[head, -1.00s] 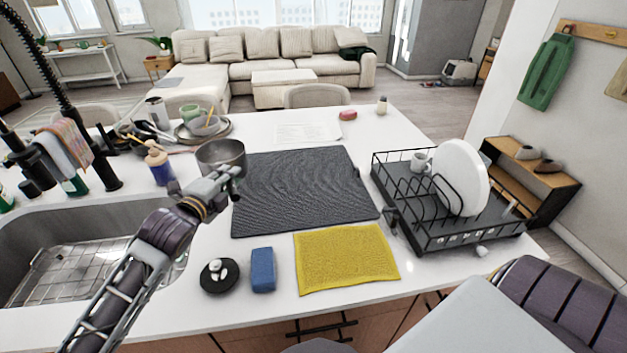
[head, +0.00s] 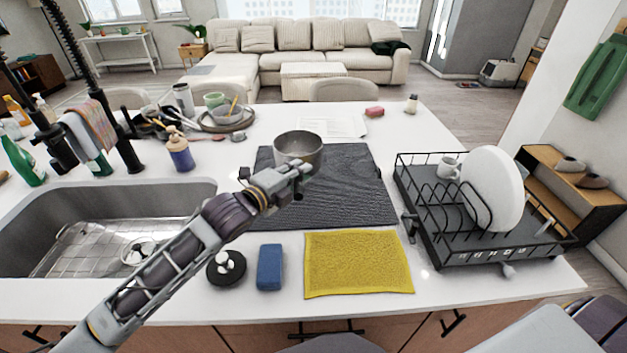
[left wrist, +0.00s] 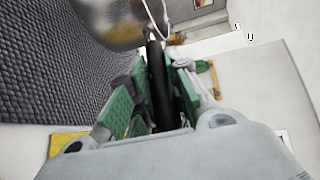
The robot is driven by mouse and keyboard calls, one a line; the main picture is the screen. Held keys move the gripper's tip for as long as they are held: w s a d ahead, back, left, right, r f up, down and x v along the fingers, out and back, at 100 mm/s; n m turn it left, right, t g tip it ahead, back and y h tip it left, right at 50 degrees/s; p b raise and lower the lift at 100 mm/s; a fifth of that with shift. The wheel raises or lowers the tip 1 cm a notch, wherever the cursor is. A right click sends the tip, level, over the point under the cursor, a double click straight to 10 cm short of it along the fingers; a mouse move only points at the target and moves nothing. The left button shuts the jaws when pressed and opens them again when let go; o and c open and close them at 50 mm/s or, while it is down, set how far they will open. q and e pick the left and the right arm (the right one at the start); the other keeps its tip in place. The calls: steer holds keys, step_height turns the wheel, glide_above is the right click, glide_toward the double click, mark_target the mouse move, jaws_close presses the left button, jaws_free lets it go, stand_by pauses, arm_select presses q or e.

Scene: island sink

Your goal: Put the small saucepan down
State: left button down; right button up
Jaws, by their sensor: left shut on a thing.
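The small saucepan (head: 298,147) is a grey metal pan, upright, over the far part of the dark ribbed mat (head: 345,192). My left gripper (head: 296,176) is in front of the pan and shut on its handle. In the left wrist view the dark handle (left wrist: 158,85) lies between the green-padded fingers (left wrist: 155,98), and part of the pan's shiny body (left wrist: 115,22) shows at the top. I cannot tell whether the pan's base touches the mat. My right gripper is not in view.
A yellow cloth (head: 357,264), blue sponge (head: 269,267) and black round item (head: 226,267) lie in front of the mat. A dish rack (head: 480,225) with a white plate (head: 492,189) stands right.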

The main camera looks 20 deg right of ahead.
arm_select(q)
steer(key=shift+f, duration=3)
steer(key=shift+f, duration=1.85)
steer(key=c, duration=1.8)
jaws_free()
steer(key=shift+f, duration=0.25)
steer(key=o, duration=0.5)
steer(key=shift+c, duration=0.2)
steer(key=shift+r, duration=0.15)
steer(key=shift+a, duration=0.1)
